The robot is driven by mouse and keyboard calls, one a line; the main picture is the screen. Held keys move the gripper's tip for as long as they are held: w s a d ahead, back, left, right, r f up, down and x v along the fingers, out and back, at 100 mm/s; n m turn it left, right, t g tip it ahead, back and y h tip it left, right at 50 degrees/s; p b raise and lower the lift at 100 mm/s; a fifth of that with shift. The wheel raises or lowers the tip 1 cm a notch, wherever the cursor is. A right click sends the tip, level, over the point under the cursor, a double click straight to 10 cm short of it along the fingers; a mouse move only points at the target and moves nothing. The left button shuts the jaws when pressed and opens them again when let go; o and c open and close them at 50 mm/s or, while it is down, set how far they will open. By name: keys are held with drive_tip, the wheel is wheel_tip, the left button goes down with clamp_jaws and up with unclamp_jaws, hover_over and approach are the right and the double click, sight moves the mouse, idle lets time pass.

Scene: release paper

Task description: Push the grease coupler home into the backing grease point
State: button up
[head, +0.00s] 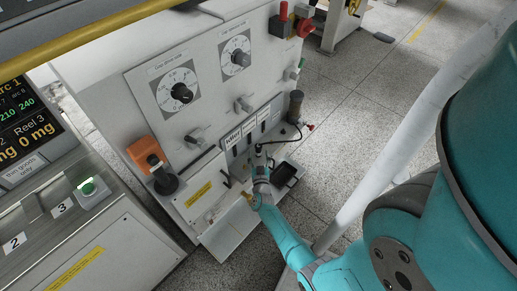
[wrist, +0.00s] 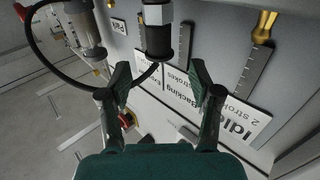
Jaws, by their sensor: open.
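The grease coupler (wrist: 158,38), a dark cylinder with a pale hex collar, shows at the top centre of the wrist view. A black hose (wrist: 45,55) loops from its lower end toward the left. My gripper (wrist: 159,78) is open; its two fingers stand apart on either side of the coupler's lower end, with gaps visible. In the head view my gripper (head: 260,154) is small, close to the labelled panel. The coupler's upper end is cut off by the frame, so its seating cannot be told. A "Backing" label (wrist: 178,88) lies behind it; the backing grease point is not clearly visible.
A brass fitting (wrist: 263,24) stands above the "Idler" label (wrist: 240,118). A cylindrical reservoir (wrist: 86,30) is at upper left, near a "Park" label (wrist: 118,27). A black tray (head: 287,176) sits right of my gripper. Knobs and an orange-mounted handle (head: 147,153) project from the cabinet.

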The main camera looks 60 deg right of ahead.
drive_tip(key=v, duration=0.6)
drive_tip(key=shift+s+a, duration=0.2)
drive_tip(key=shift+a, duration=0.1)
drive_tip(key=s+a+r+n+t+y, duration=0.3)
drive_tip(key=s+a+r+y, duration=0.15)
drive_tip(key=a, duration=0.65)
drive_tip(key=s+a+r+n+t+y, duration=0.35)
drive_tip(key=s+a, duration=0.25)
drive_tip(key=a, duration=0.6)
drive_tip(key=s+a+r+n+y, duration=0.1)
drive_tip(key=s+a+r+y, duration=0.1)
drive_tip(key=s+a+r, duration=0.2)
drive_tip(key=s+a+r+n+g+y, duration=0.1)
drive_tip(key=s+a+r+n+y, duration=0.1)
drive_tip(key=s+r, duration=0.3)
drive_tip(key=s+a+r+n+y, duration=0.2)
drive_tip(key=s+a+r+y, duration=0.1)
drive_tip(key=r, duration=0.8)
drive_tip(key=s+a, duration=0.1)
drive_tip(key=a, duration=0.1)
drive_tip(key=shift+s+a+r, duration=0.25)
drive_tip(key=shift+s+a, duration=0.05)
drive_tip(key=shift+s, duration=0.1)
